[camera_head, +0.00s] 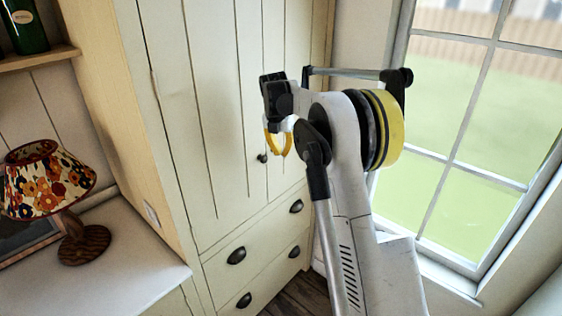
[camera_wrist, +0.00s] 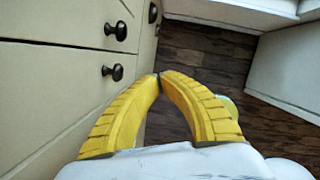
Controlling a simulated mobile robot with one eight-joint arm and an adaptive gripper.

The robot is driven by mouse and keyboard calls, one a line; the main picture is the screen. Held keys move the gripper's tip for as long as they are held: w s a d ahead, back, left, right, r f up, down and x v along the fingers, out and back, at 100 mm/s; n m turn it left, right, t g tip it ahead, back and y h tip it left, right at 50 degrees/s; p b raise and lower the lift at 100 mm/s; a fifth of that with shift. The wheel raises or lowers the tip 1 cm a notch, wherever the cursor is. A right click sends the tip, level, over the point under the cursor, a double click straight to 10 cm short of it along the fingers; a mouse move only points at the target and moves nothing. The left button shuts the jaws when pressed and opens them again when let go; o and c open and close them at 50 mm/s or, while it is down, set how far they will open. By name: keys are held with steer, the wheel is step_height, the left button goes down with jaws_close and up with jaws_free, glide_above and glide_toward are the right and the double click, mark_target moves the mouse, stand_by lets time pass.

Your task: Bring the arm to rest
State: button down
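My gripper (camera_head: 279,153) hangs in front of the tall cream cupboard in the head view, its yellow fingers pointing down. In the wrist view the two fingertips of my gripper (camera_wrist: 160,76) meet, so it is shut. Nothing shows between the fingers. My arm is raised and bent, standing between the cupboard and the window.
The cream cupboard (camera_head: 190,110) has doors and drawers with dark knobs and pulls. A window (camera_head: 470,130) is at right. A floral lamp (camera_head: 45,180) stands on a white counter (camera_head: 130,250) at left. Dark wooden floor (camera_wrist: 215,55) lies below my gripper.

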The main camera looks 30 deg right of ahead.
steer(key=s+a+r+m+t+b, duration=0.1)
steer(key=s+a+m+b, duration=0.45)
steer(key=s, duration=0.35)
steer(key=s+a+r+m+t+b, duration=0.2)
steer(key=s+a+m+b, duration=0.2)
steer(key=s+a+m, duration=0.4)
steer(key=s+a+f+m+t+y+b, duration=0.1)
steer(key=s+a+f+m+b, duration=0.2)
steer(key=s+f+m, duration=0.3)
steer(key=s+a+f+m+t+y+b, duration=0.1)
steer(key=s+a+f+m+b, duration=0.2)
steer(key=s+f, duration=0.8)
steer(key=s+m+b, duration=0.2)
steer(key=s+m, duration=0.2)
steer(key=shift+s+a+f, duration=0.25)
steer(key=shift+a+f, duration=0.05)
